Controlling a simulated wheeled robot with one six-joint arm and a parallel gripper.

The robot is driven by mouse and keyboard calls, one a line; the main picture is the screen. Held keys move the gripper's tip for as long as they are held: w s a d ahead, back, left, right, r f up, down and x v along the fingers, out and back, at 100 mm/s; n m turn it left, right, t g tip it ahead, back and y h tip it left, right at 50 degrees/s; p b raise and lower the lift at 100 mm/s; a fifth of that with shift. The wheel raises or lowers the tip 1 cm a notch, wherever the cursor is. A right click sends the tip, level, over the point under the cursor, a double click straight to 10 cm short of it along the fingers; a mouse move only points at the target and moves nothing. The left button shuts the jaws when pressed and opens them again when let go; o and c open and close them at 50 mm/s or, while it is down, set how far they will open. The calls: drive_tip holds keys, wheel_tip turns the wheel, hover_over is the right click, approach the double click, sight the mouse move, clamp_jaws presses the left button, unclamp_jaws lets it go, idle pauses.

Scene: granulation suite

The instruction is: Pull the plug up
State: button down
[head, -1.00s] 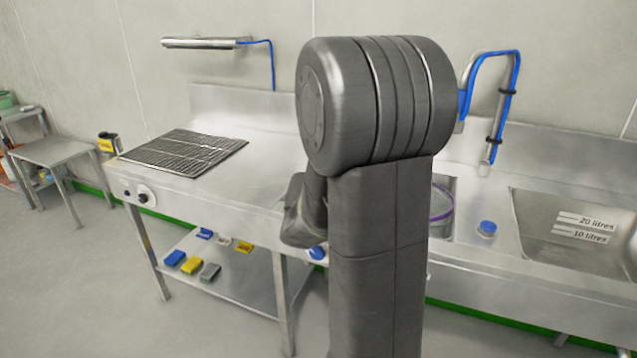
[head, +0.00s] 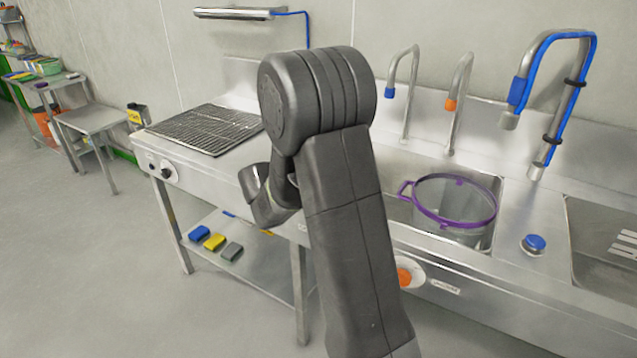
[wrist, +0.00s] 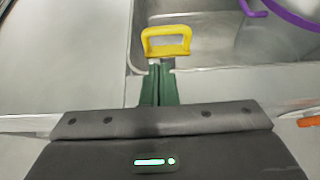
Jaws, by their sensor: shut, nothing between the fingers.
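A yellow loop handle (wrist: 166,42) stands upright just beyond my fingertips in the wrist view, at the near left corner of a steel basin (wrist: 212,52). I cannot tell whether it belongs to the plug. My gripper (wrist: 162,70) has its green fingers together, with nothing between them. The tips overlap the foot of the handle in the picture; contact cannot be told. In the head view my arm hides the gripper and the yellow handle. A blue round knob (head: 534,242) sits on the steel deck between two basins.
A clear bucket with a purple rim (head: 452,222) stands in the left basin. Taps (head: 455,100) rise behind it. A wire rack (head: 207,128) lies on the bench at left, with sponges (head: 214,242) on the shelf below.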

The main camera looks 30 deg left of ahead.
drive_tip(key=x, duration=0.9)
drive_tip(key=shift+w, duration=0.35)
drive_tip(key=shift+d+f, duration=0.1)
drive_tip(key=shift+f, duration=0.05)
drive_tip(key=shift+r+p, duration=1.15)
drive_tip(key=shift+r, duration=1.45)
